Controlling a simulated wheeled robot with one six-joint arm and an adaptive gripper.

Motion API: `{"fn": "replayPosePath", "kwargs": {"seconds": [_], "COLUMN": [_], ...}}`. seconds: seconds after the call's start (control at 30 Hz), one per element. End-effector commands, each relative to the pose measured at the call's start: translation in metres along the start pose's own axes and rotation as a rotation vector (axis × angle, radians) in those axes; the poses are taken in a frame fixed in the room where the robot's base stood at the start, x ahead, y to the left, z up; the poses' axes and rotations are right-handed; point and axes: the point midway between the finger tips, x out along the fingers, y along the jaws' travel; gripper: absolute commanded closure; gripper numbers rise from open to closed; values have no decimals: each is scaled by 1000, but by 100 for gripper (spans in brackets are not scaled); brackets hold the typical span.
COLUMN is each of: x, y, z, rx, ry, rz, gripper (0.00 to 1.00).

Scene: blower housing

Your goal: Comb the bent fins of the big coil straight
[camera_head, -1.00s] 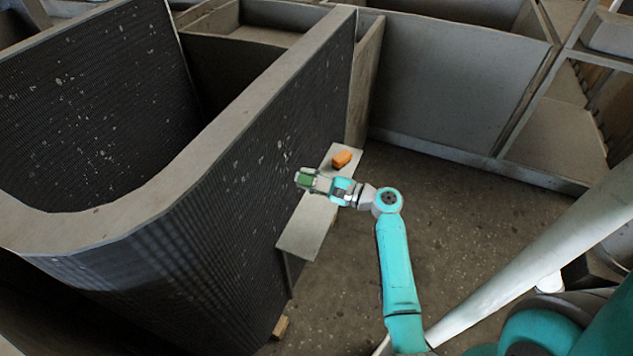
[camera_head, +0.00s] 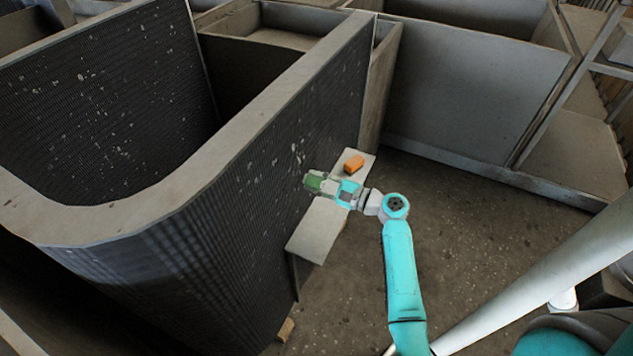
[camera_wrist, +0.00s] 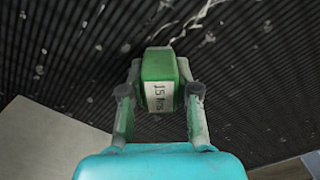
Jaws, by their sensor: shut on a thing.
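The big coil (camera_head: 235,215) is a tall dark finned wall with a pale top rim, curving round at the lower left. Light specks and streaks mark its fins; they also show in the wrist view on the coil (camera_wrist: 240,70). My gripper (camera_head: 318,183) is shut on a green block-shaped fin comb (camera_wrist: 158,75) with a white label reading "15" and smaller letters. The comb is in front of the fin face, close to it. I cannot tell whether it touches the fins. The comb's front end is hidden in the wrist view.
A narrow grey shelf (camera_head: 318,232) stands against the coil below my gripper, with an orange object (camera_head: 354,164) on its far end. A small wooden block (camera_head: 285,329) lies on the floor. Grey housing panels (camera_head: 470,95) stand behind. The floor (camera_head: 430,215) at right is open.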

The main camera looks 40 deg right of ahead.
Motion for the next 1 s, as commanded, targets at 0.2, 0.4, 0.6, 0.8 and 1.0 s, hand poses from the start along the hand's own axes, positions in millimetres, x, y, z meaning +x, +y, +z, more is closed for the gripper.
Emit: {"fn": "replayPosePath", "kwargs": {"seconds": [0.2,0.4,0.6,0.8,1.0], "x": [4,7,11,14,18], "y": [0,0,0,0,0], "z": [0,0,0,0,0], "rx": [0,-1,-1,-1,0], "ry": [0,0,0,-1,-1], "rz": [0,0,0,0,0], "gripper": [97,97,97,97,97]}}
